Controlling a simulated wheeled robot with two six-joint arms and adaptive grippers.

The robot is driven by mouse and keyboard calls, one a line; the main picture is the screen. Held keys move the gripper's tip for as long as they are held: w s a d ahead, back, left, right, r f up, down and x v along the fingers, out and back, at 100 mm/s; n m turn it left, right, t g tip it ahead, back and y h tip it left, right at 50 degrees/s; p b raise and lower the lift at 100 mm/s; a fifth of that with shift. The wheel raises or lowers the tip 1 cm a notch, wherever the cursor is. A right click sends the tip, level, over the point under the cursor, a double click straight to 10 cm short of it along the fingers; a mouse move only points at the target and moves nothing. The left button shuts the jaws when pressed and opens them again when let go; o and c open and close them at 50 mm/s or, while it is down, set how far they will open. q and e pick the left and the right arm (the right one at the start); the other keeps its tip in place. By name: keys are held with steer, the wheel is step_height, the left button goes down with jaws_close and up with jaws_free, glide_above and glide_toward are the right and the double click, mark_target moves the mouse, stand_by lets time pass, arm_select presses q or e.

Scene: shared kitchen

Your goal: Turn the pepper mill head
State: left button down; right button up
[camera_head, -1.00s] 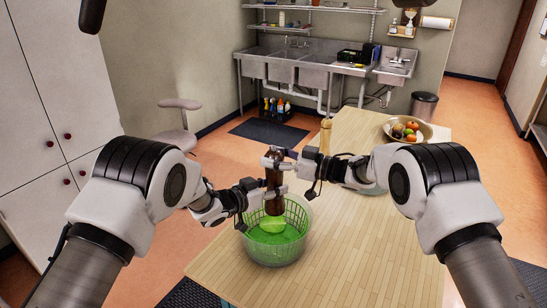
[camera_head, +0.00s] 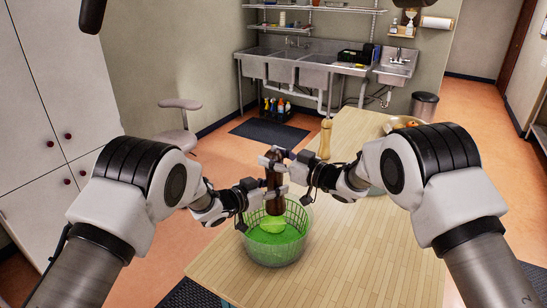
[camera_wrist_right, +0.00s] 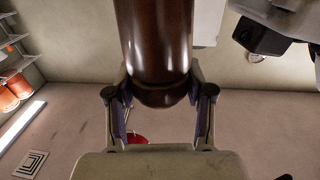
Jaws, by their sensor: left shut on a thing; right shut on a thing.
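The dark brown pepper mill (camera_head: 274,182) stands upright above the green basket (camera_head: 268,260). My left gripper (camera_head: 268,192) is shut on the mill's body, lower down. My right gripper (camera_head: 275,158) is shut on the mill's head at the top. In the right wrist view the mill (camera_wrist_right: 156,40) runs down between the two fingers of my right gripper (camera_wrist_right: 158,105), which touch it on both sides. The mill's top is mostly hidden by the fingers in the head view.
The basket holds green contents (camera_head: 272,232) and stands on the wooden table (camera_head: 340,240). A light wooden mill-like object (camera_head: 325,140) stands farther back. A fruit bowl (camera_head: 392,125) is partly hidden behind my right arm. The table's front right is clear.

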steer(key=shift+s+a+m+t+h, duration=0.15)
steer(key=shift+m+t+h, duration=0.75)
steer(key=shift+t+h, duration=0.1)
steer(key=shift+f+m+t+h, duration=0.1)
steer(key=shift+m+t+h, duration=0.5)
steer(key=shift+h, duration=0.1)
steer(key=o, duration=1.2)
steer(key=shift+d, duration=0.2)
steer(key=v, duration=1.1)
steer(key=shift+s+d, duration=0.25)
steer(key=shift+s, duration=0.1)
